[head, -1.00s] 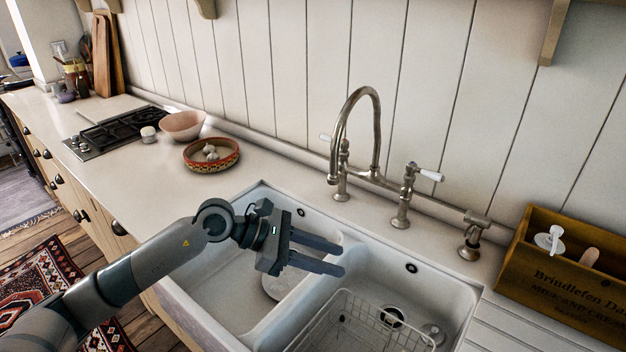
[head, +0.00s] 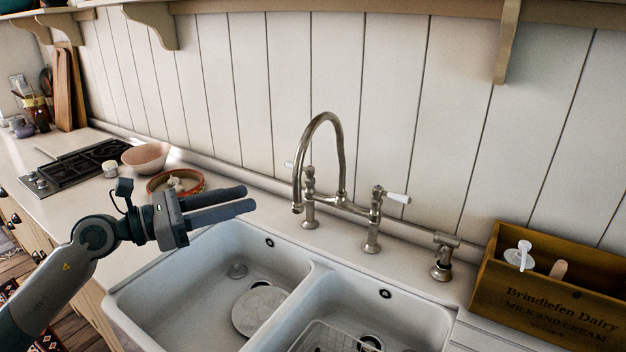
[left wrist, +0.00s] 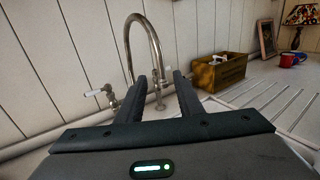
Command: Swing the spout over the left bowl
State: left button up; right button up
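The tap is a metal bridge tap at the back of the sink. Its tall curved spout (head: 338,140) arches up and bends down to the left, ending beside the left tap pillar; I cannot tell exactly what lies under its end. The left bowl (head: 190,290) is white and holds a round pale plate (head: 260,310). My left gripper (head: 250,199) is open and empty, above the back left of the left bowl, pointing right toward the spout and apart from it. In the left wrist view the spout (left wrist: 157,45) rises beyond the open fingers (left wrist: 160,76). My right gripper is not in view.
The right bowl (head: 400,300) holds a wire rack (head: 325,338). A white-tipped tap lever (head: 397,198) stands right of the spout. A wooden crate (head: 550,295) is at the right. A patterned dish (head: 175,184) and pink bowl (head: 146,157) sit behind my gripper.

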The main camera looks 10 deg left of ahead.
pick_arm(q)
jog(key=p+x, duration=0.7)
jog(key=x, duration=1)
jog(key=shift+p, duration=0.35)
jog(key=shift+r, duration=0.1)
grip_shut()
